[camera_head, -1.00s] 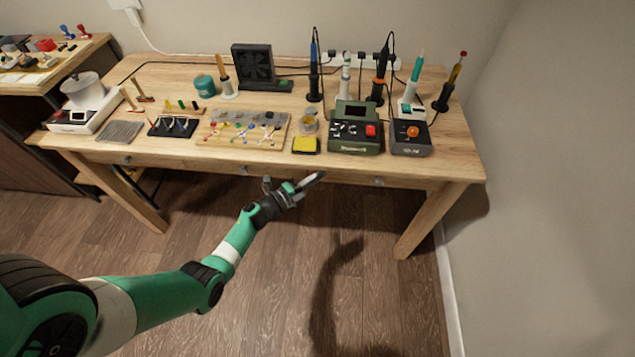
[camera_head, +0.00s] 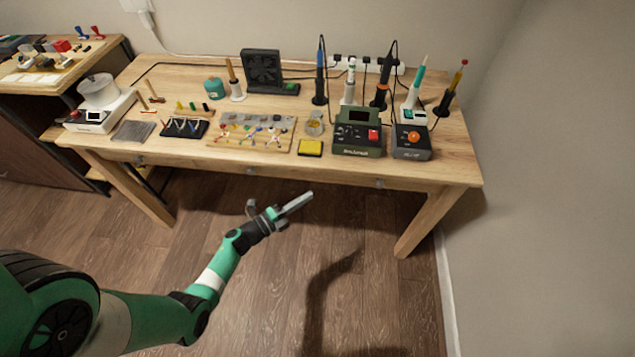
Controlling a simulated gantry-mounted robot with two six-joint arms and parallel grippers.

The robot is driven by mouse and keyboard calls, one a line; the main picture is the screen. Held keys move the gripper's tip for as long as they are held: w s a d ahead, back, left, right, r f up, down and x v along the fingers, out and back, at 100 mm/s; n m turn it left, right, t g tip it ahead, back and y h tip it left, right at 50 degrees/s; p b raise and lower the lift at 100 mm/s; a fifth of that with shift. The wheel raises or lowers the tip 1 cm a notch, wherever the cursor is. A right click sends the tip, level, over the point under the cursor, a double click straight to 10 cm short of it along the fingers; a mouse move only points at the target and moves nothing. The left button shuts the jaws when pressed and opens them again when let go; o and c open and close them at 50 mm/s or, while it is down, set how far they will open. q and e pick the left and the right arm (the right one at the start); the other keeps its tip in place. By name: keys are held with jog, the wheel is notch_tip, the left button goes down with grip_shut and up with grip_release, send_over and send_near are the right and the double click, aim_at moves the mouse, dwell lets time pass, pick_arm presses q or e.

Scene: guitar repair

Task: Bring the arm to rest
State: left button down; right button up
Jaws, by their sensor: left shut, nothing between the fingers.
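My left gripper (camera_head: 297,204) is shut and empty. It hangs over the open floor in front of the wooden workbench (camera_head: 330,171), apart from the bench's front edge. The green and white left arm comes in from the lower left and reaches up to the right. My right gripper is not in view.
On the workbench stand a green soldering station (camera_head: 358,134), a dark station with an orange knob (camera_head: 412,143), a yellow sponge (camera_head: 310,147), a black fan (camera_head: 262,68) and several upright tools. The wooden floor (camera_head: 270,300) is clear. A wall (camera_head: 550,180) bounds the right.

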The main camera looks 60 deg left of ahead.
pick_arm(q)
jog(key=s, duration=0.3)
jog(key=shift+s+d, duration=0.15)
jog(key=shift+d, duration=0.15)
jog(key=shift+p, duration=0.3)
